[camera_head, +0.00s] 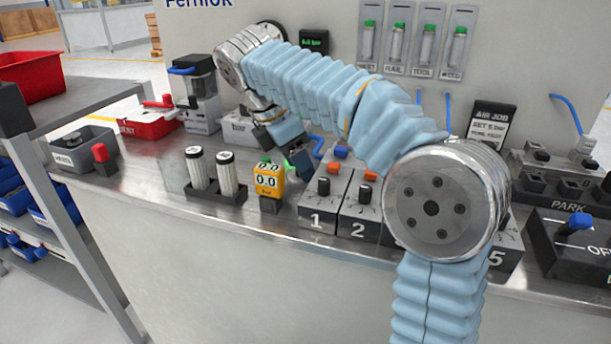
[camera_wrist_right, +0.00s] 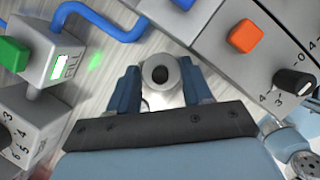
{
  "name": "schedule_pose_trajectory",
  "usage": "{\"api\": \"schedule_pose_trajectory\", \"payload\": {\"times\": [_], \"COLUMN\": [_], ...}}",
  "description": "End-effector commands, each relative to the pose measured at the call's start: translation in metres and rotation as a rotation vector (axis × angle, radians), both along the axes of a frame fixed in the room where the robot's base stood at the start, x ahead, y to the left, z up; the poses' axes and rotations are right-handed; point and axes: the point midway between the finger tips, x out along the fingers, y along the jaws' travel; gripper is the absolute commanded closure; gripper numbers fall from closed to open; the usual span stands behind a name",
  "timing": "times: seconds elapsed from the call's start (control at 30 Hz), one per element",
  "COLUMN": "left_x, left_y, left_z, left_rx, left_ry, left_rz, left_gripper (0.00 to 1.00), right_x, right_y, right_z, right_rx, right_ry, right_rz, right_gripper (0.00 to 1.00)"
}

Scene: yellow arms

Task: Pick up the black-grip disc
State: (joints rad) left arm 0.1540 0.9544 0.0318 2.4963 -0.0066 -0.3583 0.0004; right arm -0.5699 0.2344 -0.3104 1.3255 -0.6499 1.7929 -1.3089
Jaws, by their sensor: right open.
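In the right wrist view, a small round pale-metal disc with a dark round centre (camera_wrist_right: 160,74), which looks like the black-grip disc, sits between the fingers of my right gripper (camera_wrist_right: 160,88). One blue finger is on each side of it, and the gripper is open. I cannot tell whether the fingers touch it. In the head view my right gripper (camera_head: 302,163) points down at the steel bench, behind the yellow display box and the numbered boxes. The disc is not clearly visible there. My left gripper is not in view.
A yellow display box (camera_head: 269,181) and numbered switch boxes (camera_head: 318,218) crowd the front of the gripper. Two white cylinders (camera_head: 227,173) stand to the left. In the wrist view, a grey box with a green button (camera_wrist_right: 38,50) and a blue tube (camera_wrist_right: 103,24) are close by.

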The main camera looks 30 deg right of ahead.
Motion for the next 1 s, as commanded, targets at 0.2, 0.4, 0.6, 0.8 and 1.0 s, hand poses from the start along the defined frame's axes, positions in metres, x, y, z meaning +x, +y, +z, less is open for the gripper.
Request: {"api": "schedule_pose_trajectory", "payload": {"times": [0.2, 0.4, 0.6, 0.8, 1.0], "left_x": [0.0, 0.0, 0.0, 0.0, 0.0], "left_y": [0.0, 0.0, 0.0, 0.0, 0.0], "left_z": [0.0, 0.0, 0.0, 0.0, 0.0], "left_rx": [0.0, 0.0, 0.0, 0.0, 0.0], "left_ry": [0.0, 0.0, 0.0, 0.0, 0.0], "left_rz": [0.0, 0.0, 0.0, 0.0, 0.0], "left_gripper": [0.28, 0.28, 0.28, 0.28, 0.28], "right_x": [0.0, 0.0, 0.0, -0.002, -0.012], "right_y": [0.0, 0.0, 0.0, 0.0, 0.001], "right_z": [0.0, 0.0, 0.0, 0.004, 0.018], "right_rx": [0.0, 0.0, 0.0, -0.001, 0.0], "right_ry": [0.0, 0.0, 0.0, 0.0, -0.002], "right_rz": [0.0, 0.0, 0.0, 0.0, 0.0], "right_gripper": [0.72, 1.0, 1.0, 1.0, 1.0]}}
